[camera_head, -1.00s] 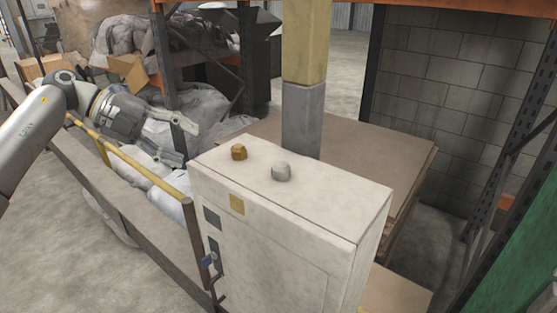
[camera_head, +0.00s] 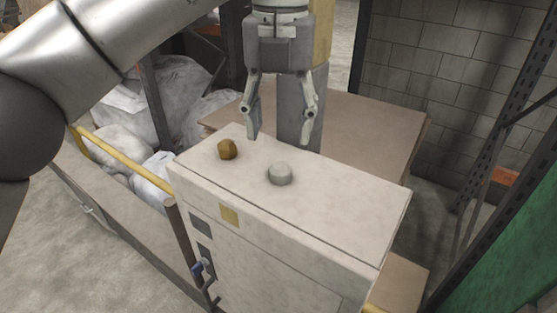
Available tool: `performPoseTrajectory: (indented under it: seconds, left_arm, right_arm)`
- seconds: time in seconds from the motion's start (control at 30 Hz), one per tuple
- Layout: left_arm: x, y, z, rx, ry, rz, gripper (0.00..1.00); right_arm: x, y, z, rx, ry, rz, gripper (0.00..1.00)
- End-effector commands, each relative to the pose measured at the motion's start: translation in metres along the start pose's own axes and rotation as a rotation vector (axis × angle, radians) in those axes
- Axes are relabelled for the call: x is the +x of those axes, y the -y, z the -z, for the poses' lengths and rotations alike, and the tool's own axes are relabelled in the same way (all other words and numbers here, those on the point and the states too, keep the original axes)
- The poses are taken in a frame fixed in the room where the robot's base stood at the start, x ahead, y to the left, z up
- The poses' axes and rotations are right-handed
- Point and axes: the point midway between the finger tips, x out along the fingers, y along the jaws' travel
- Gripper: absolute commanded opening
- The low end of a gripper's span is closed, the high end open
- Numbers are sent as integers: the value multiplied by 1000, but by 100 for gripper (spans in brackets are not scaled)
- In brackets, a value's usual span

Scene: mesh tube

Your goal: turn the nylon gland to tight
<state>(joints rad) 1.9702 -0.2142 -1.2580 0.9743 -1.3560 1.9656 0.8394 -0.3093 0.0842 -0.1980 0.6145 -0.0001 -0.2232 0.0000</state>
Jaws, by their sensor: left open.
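The nylon gland appears to be the pale grey knob (camera_head: 280,174) on top of the light cabinet (camera_head: 335,203), near the middle of its top. A brass-coloured gland (camera_head: 227,149) stands to its left on the same top. My left gripper (camera_head: 277,142) points down with its two fingers spread and nothing between them. In the picture its fingertips are just above the grey gland, apart from it. I cannot tell any mark for tight on the gland. My right gripper is not in view.
A grey and yellow post (camera_head: 300,100) rises behind the cabinet, close behind the gripper. A brown board stack (camera_head: 385,130) lies behind. A yellow rail (camera_head: 120,158) and white sacks (camera_head: 115,145) are at left. A dark rack upright (camera_head: 510,110) stands at right.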

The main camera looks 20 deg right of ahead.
Motion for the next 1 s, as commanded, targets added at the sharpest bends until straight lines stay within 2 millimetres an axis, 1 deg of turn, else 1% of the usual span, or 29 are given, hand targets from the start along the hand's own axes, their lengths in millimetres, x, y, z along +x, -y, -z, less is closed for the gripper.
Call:
performPoseTrajectory:
  seconds: [0.03,0.17,0.3,0.5,0.67,0.9,1.0]
  left_arm:
    - [8,0,1,3,-4,1,54]
    - [31,-1,0,1,-4,2,54]
    - [55,0,0,0,-4,3,54]
    - [78,0,0,-1,-3,3,54]
    - [86,0,0,-1,-1,4,54]
    - [86,0,0,-2,-1,4,54]
    - [86,0,0,-2,-1,4,41]
  right_arm:
    - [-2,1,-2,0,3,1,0]
    - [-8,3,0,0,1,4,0]
    - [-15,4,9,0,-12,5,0]
    - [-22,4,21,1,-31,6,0]
    - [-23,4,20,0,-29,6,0]
    - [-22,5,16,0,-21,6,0]
    - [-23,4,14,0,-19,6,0]
